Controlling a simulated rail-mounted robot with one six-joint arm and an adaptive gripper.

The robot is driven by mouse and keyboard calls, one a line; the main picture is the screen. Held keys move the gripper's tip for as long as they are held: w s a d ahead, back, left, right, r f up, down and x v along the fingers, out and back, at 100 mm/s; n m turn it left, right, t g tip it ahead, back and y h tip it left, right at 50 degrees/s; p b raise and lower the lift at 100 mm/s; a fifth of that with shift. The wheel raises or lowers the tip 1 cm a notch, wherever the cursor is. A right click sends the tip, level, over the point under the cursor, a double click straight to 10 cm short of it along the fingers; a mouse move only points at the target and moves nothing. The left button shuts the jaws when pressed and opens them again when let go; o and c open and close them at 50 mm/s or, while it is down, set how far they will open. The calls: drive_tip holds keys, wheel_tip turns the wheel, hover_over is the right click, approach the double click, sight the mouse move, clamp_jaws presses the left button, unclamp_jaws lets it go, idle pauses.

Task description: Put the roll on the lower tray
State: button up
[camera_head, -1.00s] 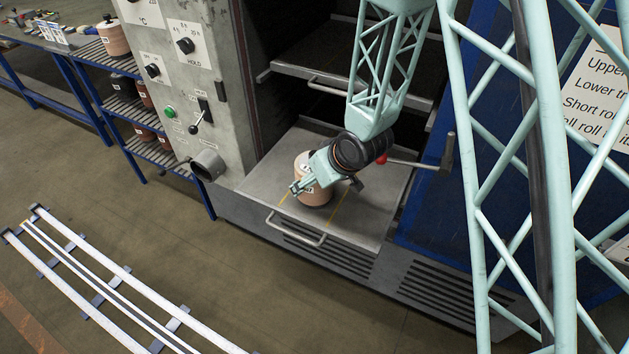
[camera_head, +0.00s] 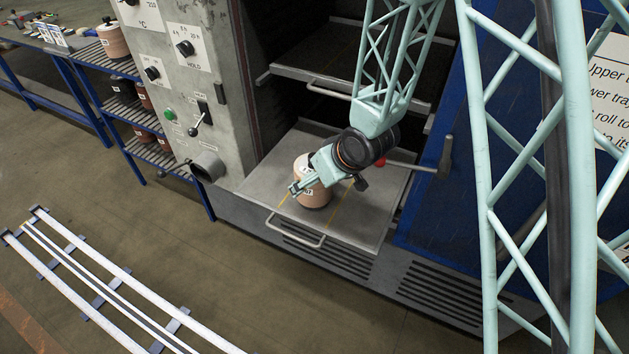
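The roll (camera_head: 314,196) is a tan-brown cylinder with a white label and a pale top. It stands upright on the lower tray (camera_head: 262,188), a grey pulled-out plate with yellow lines and a front handle. My gripper (camera_head: 328,187) is at the roll, coming from the upper right. One pale green finger crosses the roll's upper left side; a dark fingertip shows to the right, with a gap between it and the roll. The fingers look spread. Part of the roll's top and right side is hidden behind the gripper.
The upper tray (camera_head: 330,62) sits above inside the oven. The control panel (camera_head: 190,90) stands left. A blue shelf rack (camera_head: 135,108) holds other rolls.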

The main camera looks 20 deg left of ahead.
drive_tip(key=p+v, duration=0.2)
drive_tip(key=v, duration=0.7)
drive_tip(key=shift+r, duration=0.15)
idle(0.6)
